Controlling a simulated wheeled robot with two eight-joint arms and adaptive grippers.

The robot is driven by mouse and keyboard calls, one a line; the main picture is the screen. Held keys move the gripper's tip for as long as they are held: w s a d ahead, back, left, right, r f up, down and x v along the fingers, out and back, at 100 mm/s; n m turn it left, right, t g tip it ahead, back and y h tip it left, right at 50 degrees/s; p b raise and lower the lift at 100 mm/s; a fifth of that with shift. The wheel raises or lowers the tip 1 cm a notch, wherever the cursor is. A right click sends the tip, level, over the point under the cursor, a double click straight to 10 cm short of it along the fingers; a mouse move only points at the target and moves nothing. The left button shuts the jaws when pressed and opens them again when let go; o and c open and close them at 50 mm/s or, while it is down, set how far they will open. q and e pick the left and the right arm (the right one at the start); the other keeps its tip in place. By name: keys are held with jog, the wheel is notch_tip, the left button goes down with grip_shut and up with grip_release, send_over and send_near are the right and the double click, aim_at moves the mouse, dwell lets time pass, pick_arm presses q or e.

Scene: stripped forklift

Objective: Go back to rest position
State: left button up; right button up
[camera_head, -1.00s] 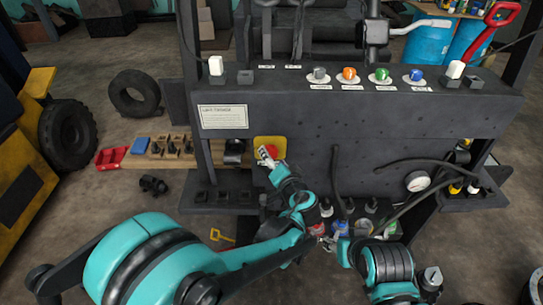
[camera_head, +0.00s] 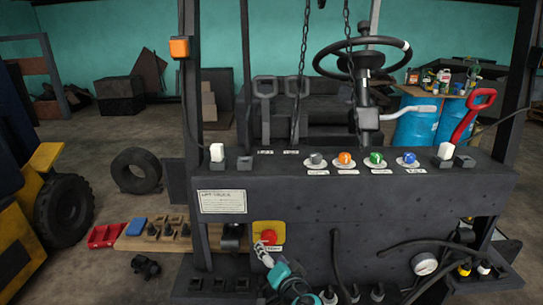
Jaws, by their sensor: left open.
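My left gripper (camera_head: 263,250) is open, white and grey, in the lower middle of the head view. Its fingertips are small here and lie just below and partly in front of the red button (camera_head: 268,236) on its yellow box. I cannot tell whether they touch it. A teal part of my left arm shows below it at the bottom edge. My right gripper is out of view.
The dark forklift panel (camera_head: 350,205) spans the middle, with coloured knobs on top and hanging black hoses. A steering wheel (camera_head: 360,58) stands behind. A red tray (camera_head: 105,235), wooden board and tires lie left. Blue barrels (camera_head: 416,127) stand back right.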

pick_arm(q)
jog(key=s+a+f+n+g, duration=0.15)
jog(key=s+a, duration=0.25)
jog(key=a, duration=0.4)
jog(key=s+a+f+n+g, duration=0.1)
jog(key=s+a+n+g, duration=0.15)
jog(key=s+a, duration=0.35)
jog(key=s+a+f+n+g+h, duration=0.2)
jog(key=s+a+h, duration=0.2)
jog(key=s, duration=0.7)
jog(key=shift+a+f+b, duration=0.25)
jog(key=shift+f+b, duration=0.05)
jog(key=shift+f, duration=0.05)
jog(key=shift+s, duration=0.1)
